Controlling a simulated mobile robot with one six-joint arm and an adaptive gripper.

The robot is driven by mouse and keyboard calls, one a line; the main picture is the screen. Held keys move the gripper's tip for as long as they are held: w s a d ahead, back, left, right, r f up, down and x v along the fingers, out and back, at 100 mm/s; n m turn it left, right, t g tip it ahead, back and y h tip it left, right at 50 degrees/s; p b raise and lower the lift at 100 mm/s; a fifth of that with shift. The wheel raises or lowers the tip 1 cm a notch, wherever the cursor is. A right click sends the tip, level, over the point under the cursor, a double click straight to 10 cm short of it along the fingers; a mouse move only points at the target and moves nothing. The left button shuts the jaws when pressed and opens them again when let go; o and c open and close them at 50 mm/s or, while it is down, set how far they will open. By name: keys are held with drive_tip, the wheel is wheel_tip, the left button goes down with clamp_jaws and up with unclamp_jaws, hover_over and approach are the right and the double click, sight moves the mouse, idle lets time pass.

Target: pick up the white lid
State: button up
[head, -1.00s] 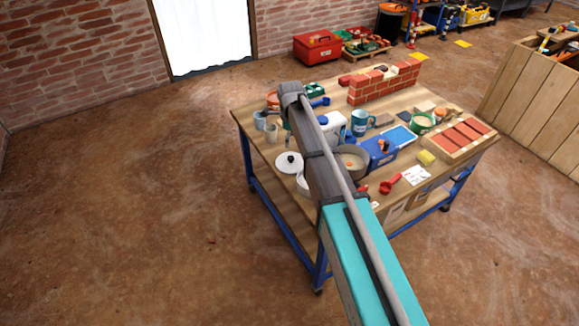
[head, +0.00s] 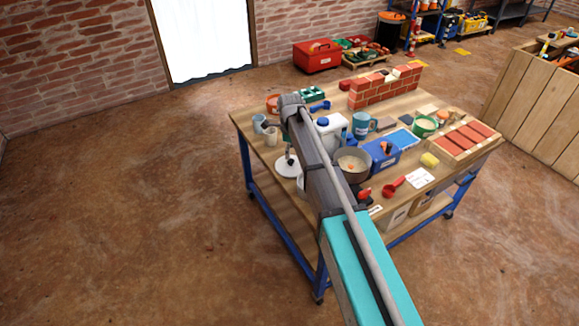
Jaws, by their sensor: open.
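The white lid (head: 286,168) lies on the wooden tabletop near its left edge, just left of my arm. Its round white rim shows, but its dark knob is now mostly covered by my gripper. My gripper (head: 289,158) is open, pointing down directly over the middle of the lid. It is small in this view and partly hidden by my arm, so I cannot tell whether the fingers touch the knob.
A white vessel (head: 301,183) is partly hidden behind my arm, close to the lid. Cups (head: 271,136) stand behind the lid. A grey pot (head: 352,166), a blue box (head: 384,152) and a brick wall piece (head: 385,88) occupy the table right of my arm.

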sight(291, 160)
drive_tip(key=shift+s+d+f+b, duration=0.1)
drive_tip(key=shift+f+b, duration=2.5)
drive_tip(key=shift+b, duration=0.05)
drive_tip(key=shift+c, duration=0.3)
clamp_jaws()
